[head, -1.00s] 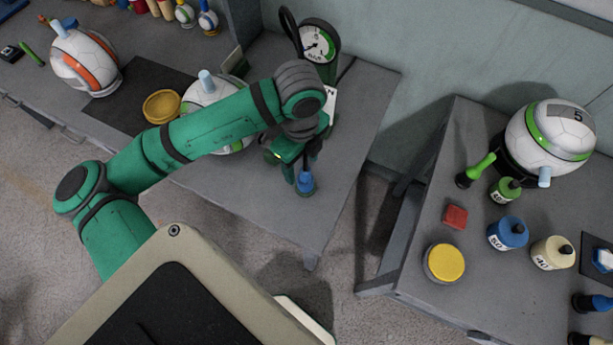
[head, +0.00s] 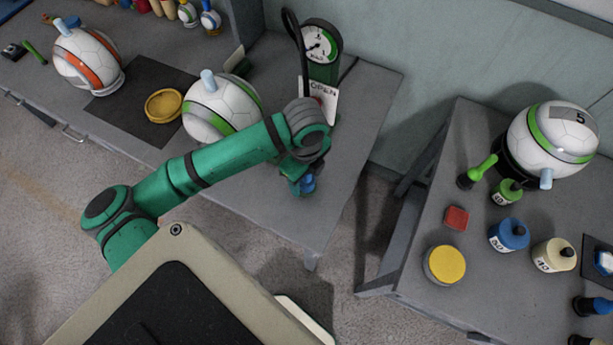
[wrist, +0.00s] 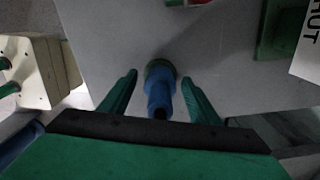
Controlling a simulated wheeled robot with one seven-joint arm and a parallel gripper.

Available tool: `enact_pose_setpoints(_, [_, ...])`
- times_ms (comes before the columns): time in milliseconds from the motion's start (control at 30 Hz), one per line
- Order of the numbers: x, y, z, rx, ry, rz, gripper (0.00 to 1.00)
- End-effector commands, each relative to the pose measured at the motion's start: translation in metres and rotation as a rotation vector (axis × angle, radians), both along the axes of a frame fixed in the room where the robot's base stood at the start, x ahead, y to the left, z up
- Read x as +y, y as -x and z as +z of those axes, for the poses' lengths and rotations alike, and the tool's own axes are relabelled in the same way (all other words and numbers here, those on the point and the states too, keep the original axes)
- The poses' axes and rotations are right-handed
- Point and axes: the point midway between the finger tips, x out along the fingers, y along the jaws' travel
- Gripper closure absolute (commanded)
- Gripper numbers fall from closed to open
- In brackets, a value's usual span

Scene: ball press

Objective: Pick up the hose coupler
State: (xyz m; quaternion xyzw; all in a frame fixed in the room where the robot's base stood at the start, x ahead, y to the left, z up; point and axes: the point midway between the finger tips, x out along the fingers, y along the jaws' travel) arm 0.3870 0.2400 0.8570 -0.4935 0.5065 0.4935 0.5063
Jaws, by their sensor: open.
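The hose coupler (wrist: 160,92) is a blue piece with a dark round end, on the grey table. In the wrist view it lies between the two green fingers of my gripper (wrist: 158,95), which are apart with a gap on each side of it. In the head view only a bit of the blue coupler (head: 308,184) shows beside my gripper (head: 297,182); my arm hides the rest. My gripper is open and low over the table's front right part.
A white and green ball (head: 220,105) is to the left. The right table (head: 415,255) stands across a gap.

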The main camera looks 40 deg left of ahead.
Motion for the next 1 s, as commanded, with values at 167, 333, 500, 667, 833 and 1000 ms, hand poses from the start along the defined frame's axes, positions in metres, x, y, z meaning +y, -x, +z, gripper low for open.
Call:
enact_pose_setpoints(167, [0.0, 0.0, 0.0, 0.0, 0.0, 0.0, 0.7])
enact_pose_setpoints(333, [0.0, 0.0, 0.0, 0.0, 0.0, 0.0, 0.88])
enact_pose_setpoints(500, [0.0, 0.0, 0.001, 0.0, 0.0, 0.0, 0.88])
enact_pose_setpoints(667, [0.001, 0.0, 0.004, -0.001, -0.001, 0.002, 0.88])
enact_pose_setpoints(833, [0.005, 0.002, 0.015, -0.001, -0.002, 0.009, 0.88])
enact_pose_setpoints(1000, [0.008, 0.005, 0.029, -0.001, -0.002, 0.019, 0.88])
